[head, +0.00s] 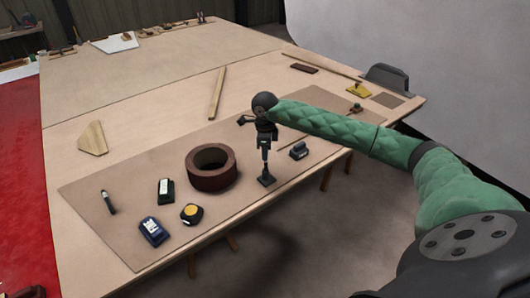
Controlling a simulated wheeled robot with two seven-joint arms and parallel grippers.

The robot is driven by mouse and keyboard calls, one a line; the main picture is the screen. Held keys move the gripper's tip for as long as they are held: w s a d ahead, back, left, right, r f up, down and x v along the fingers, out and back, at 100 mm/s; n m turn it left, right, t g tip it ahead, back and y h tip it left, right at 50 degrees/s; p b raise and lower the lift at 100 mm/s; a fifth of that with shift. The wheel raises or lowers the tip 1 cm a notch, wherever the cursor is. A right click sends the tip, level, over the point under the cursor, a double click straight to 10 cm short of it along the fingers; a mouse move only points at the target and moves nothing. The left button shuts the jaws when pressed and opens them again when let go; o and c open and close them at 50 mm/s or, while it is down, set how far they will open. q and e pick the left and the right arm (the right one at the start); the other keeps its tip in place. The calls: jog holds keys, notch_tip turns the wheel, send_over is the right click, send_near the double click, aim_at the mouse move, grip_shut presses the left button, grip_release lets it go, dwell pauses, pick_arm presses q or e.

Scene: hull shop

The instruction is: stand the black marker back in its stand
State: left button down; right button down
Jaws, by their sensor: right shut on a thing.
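My right gripper (265,138) is at the middle of the bench, pointing down, and shut on the black marker (265,153). The marker is thin, dark and roughly upright below the fingers. A small black stand (266,180) is on the brown mat directly under it. The marker's lower end meets the top of the stand; I cannot tell whether it is inside or only touching. The fingers hide the marker's upper part. My left gripper is not in view.
Left of the stand are a dark red ring (226,181), a black box-shaped item (166,191), a tape measure (191,214), a blue item (153,231) and a slim dark tool (108,202). A black block (298,151) lies close right. The mat's left end (85,188) has free room.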

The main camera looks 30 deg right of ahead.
jog(key=shift+f+b, duration=0.5)
jog(key=shift+b, duration=0.25)
dwell(0.9)
jog(key=c, duration=1.4)
grip_release()
jog(key=shift+r+b, duration=1.15)
jog(key=shift+r, duration=2.75)
